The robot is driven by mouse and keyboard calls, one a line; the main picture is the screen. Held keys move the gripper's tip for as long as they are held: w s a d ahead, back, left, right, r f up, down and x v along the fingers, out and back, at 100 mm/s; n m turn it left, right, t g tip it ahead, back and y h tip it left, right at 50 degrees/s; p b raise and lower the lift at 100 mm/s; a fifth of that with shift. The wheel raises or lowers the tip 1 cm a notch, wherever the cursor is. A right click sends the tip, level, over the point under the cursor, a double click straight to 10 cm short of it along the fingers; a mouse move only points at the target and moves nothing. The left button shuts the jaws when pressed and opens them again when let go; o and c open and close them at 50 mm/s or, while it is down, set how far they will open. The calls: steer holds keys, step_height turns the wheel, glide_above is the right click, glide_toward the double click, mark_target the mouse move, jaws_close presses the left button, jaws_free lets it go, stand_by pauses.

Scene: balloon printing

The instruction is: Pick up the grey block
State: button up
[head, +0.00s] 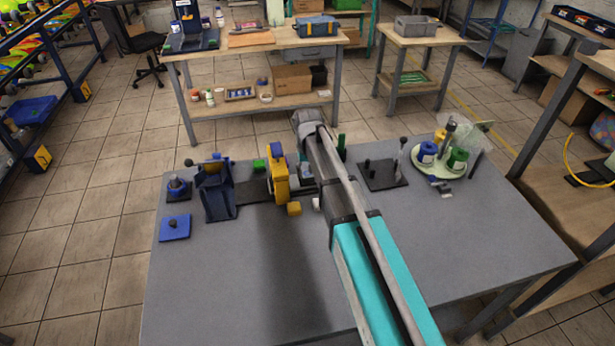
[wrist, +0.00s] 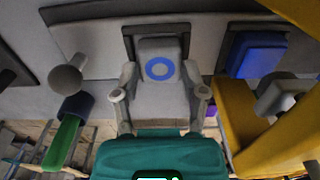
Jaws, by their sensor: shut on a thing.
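In the wrist view, a grey block (wrist: 160,48) with a blue ring on its face sits between the two grey fingers of my gripper (wrist: 160,82). The fingers are shut on it, one at each side. The teal body of my gripper fills the bottom middle of that view. In the head view my arm runs over the grey table (head: 220,290) and hides most of my gripper and the block. I cannot tell whether the block touches the surface behind it.
A yellow machine part (head: 278,176) stands close to my arm; it also shows in the wrist view (wrist: 240,125), near a blue block (wrist: 258,54). A dark blue holder (head: 216,190) stands left. A black plate with posts (head: 382,174) and a round tray (head: 432,165) stand right. The front table is clear.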

steer(key=shift+r+p, duration=0.5)
steer(key=shift+r, duration=0.1)
stand_by(0.6)
steer(key=shift+r+p, duration=3.05)
steer(key=shift+p, duration=0.05)
